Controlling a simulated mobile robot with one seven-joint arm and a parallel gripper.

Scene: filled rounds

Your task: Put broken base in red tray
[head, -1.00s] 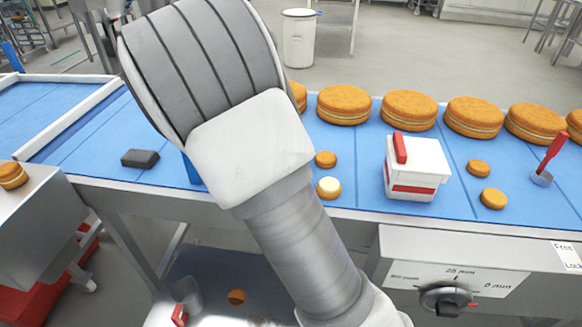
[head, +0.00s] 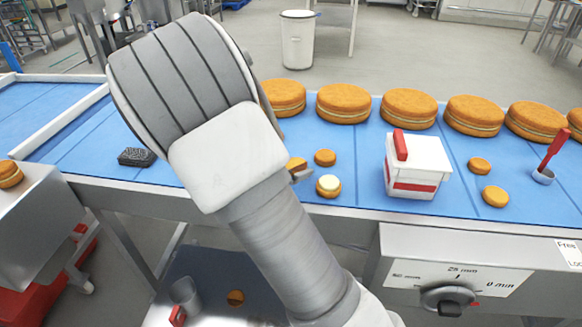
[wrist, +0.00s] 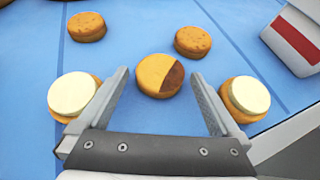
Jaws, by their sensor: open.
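A small round base (wrist: 160,76) with a yellow-tan face and a dark brown section on its right lies on the blue belt, between and just ahead of my fingertips in the wrist view. It seems to be the base partly showing beside my arm in the head view (head: 297,164). My gripper (wrist: 160,82) is open and empty, its fingers on either side of this base. One finger tip shows in the head view (head: 302,175). A red container (head: 55,285), perhaps the red tray, sits low at the left, partly hidden by a metal table.
Cream-topped bases lie close outside my left finger (wrist: 74,92) and right finger (wrist: 246,95). Plain bases (wrist: 87,26) (wrist: 193,42) lie beyond. A white box with red trim (head: 417,168) stands to the right. Large cakes (head: 343,103) line the belt's far side.

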